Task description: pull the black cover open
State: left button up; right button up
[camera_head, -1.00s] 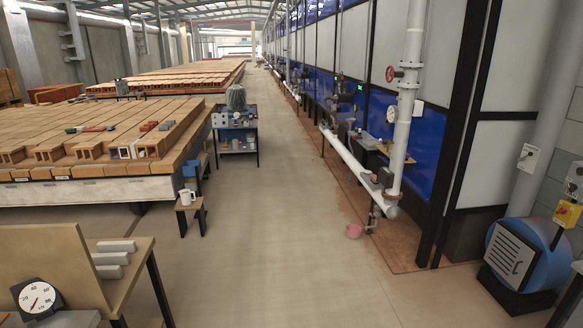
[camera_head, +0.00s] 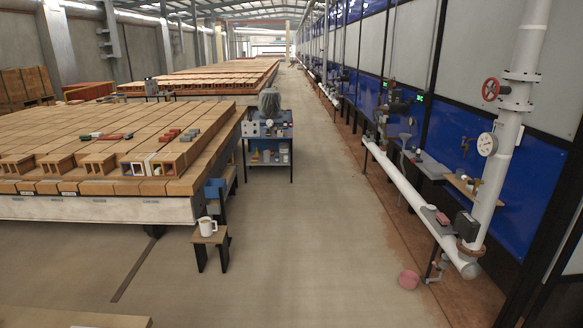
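A small black box (camera_head: 467,226) sits by the lower end of the white pipe (camera_head: 421,206) on the right; I cannot tell whether it is the black cover or whether it is open. Dark fittings (camera_head: 390,112) stand farther along the blue wall, too small to make out. Neither of my grippers is in view.
A long cart (camera_head: 97,208) of hollow bricks stands on the left, with a small stool holding a white mug (camera_head: 208,226) beside it. A blue workbench (camera_head: 268,138) stands beyond. The middle aisle (camera_head: 275,240) is clear.

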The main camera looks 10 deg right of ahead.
aim_at(462, 226)
jog(key=z, duration=0.1)
jog(key=i, duration=1.9)
jog(key=z, duration=0.95)
jog(key=i, duration=2.15)
jog(key=z, duration=0.6)
